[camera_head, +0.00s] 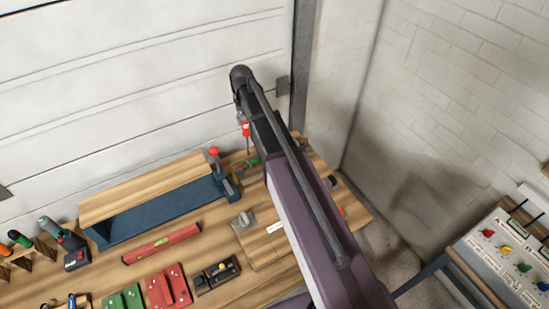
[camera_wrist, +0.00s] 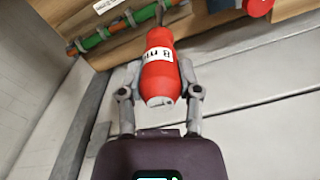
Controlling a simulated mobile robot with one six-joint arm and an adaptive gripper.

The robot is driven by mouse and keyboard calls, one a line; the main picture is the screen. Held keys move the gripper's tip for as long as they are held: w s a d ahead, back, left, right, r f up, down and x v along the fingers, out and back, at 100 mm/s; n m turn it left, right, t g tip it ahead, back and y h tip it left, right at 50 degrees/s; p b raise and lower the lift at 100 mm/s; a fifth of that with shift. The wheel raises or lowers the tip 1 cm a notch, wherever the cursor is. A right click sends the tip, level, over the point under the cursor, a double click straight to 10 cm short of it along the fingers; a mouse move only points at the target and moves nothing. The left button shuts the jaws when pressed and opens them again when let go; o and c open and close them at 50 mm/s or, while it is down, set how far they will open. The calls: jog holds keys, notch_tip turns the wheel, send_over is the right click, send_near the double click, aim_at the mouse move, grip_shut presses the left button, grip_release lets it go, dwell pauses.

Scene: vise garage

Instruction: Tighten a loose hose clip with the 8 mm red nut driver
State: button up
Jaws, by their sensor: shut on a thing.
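The red nut driver (camera_wrist: 160,72) is between the two fingers of my gripper (camera_wrist: 160,88), which is shut on its handle. A white label on the handle is partly readable. Its thin shaft points away from the wrist camera, towards the bench. In the head view the driver (camera_head: 245,129) hangs roughly upright, shaft down, over the back of the bench. I cannot tell whether the tip touches a clip.
The wooden bench (camera_head: 215,250) holds a blue-framed wooden shelf (camera_head: 150,190) with a red knob (camera_head: 213,152) beside it, a red level (camera_head: 160,244), and red (camera_head: 168,287) and green blocks (camera_head: 122,300). A panel with coloured knobs (camera_head: 505,255) stands at right. Walls close the back.

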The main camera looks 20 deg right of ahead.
grip_shut()
jog(key=w+d+m, duration=0.1)
jog(key=d+m, duration=0.5)
jog(key=d, duration=0.1)
jog(key=shift+w+d+r, duration=0.15)
jog(key=shift+d, duration=0.25)
jog(key=shift+f, duration=0.2)
jog(key=shift+f+b, duration=2.5)
jog(key=shift+b, duration=0.05)
jog(key=n, duration=1.2)
jog(key=shift+n, duration=0.3)
